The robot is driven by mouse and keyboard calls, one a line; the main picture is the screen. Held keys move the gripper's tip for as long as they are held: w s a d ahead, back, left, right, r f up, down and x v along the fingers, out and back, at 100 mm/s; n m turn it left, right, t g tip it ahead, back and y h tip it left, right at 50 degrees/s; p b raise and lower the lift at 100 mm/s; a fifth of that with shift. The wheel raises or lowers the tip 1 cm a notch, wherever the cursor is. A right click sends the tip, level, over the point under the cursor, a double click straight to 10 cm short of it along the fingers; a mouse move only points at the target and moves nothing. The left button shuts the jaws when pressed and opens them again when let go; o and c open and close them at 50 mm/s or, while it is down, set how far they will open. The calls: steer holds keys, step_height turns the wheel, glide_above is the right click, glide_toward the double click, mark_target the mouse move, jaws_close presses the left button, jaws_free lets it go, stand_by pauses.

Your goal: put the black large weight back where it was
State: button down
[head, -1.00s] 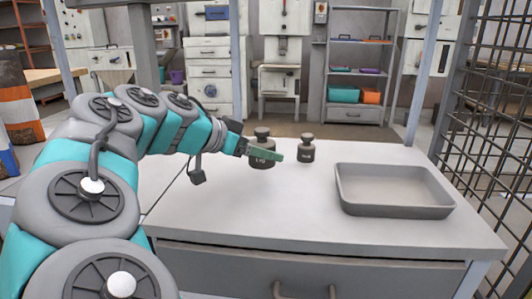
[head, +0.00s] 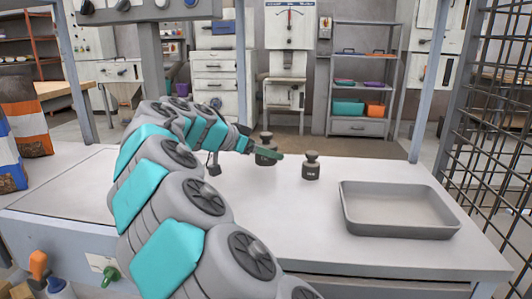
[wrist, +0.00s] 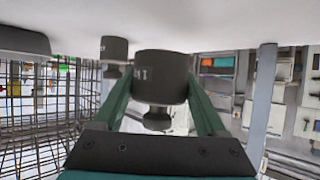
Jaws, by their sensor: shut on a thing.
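The black large weight (head: 265,161) is a dark knobbed cylinder with pale lettering, at the back of the bench, left of a smaller weight. My gripper (head: 268,153) is shut on it, with one green finger across its front in the head view. In the wrist view, which is upside down, the large weight (wrist: 160,78) sits between the two green fingers (wrist: 162,98), its knob towards the palm. It looks upright. I cannot tell whether its base touches the bench or hangs just above it.
A smaller dark weight (head: 311,167) stands on the bench (head: 270,215) to the right. A grey empty tray (head: 400,232) lies further right, near a wire mesh fence (head: 485,150). The bench front centre is clear.

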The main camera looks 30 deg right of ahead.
mark_target(266, 162)
steer(key=shift+w+d, duration=0.15)
steer(key=shift+w, duration=0.05)
steer(key=shift+f, duration=1.75)
steer(key=shift+f, duration=0.15)
jaws_free()
steer(key=v, duration=1.2)
